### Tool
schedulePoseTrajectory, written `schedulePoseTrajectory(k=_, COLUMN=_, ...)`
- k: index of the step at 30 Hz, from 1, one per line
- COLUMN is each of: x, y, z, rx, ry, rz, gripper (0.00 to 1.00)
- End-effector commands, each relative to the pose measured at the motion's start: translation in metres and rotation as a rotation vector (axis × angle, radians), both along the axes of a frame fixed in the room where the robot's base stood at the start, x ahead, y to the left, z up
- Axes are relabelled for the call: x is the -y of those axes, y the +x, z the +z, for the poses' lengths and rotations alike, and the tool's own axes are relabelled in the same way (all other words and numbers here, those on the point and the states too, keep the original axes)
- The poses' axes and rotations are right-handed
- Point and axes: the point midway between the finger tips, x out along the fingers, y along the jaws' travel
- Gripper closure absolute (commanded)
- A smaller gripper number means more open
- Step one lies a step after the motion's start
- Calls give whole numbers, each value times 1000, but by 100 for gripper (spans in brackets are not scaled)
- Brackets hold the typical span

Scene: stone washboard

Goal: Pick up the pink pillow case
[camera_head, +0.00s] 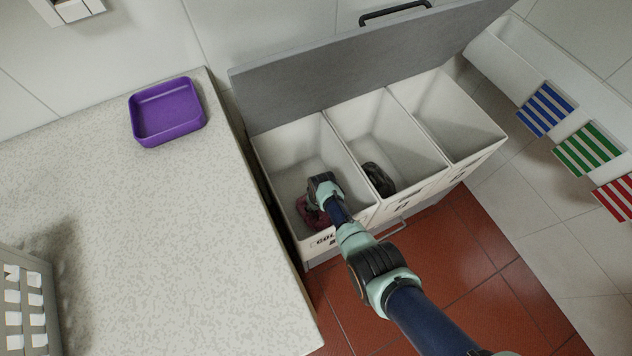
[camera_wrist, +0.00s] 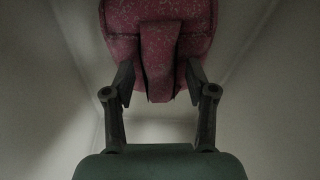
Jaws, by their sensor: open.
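The pink pillow case (camera_head: 309,213) lies in the left compartment of the white three-part bin (camera_head: 265,150). In the head view my arm and wrist partly cover it. In the wrist view the pillow case (camera_wrist: 112,28) is a speckled pink, folded bundle with a narrow flap hanging down its middle. My gripper (camera_wrist: 159,80) is open, with one finger on each side of that flap. The fingertips overlap the lower edge of the bundle in the picture; I cannot tell whether they touch it. In the head view the fingers are hidden inside the compartment.
A dark bundle (camera_head: 379,179) lies in the middle compartment; the right compartment (camera_head: 450,110) looks empty. The grey lid (camera_head: 350,70) stands raised behind. A stone counter (camera_head: 150,230) at left holds a purple tray (camera_head: 166,112) and a grey basket (camera_head: 28,300).

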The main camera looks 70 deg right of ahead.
Motion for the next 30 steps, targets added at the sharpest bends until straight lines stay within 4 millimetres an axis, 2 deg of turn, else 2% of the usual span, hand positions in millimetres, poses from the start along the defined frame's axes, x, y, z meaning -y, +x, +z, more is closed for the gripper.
schedulePoseTrajectory(k=6, x=0, y=1, z=-1, rx=1, ry=-1, rz=0, gripper=45)
schedulePoseTrajectory(k=16, x=0, y=0, z=-1, rx=1, ry=-1, rz=0, gripper=100)
schedulePoseTrajectory(k=25, x=1, y=1, z=0, rx=1, ry=-1, rz=0, gripper=100)
schedulePoseTrajectory(k=30, x=1, y=1, z=16, rx=2, ry=-3, rz=0, gripper=100)
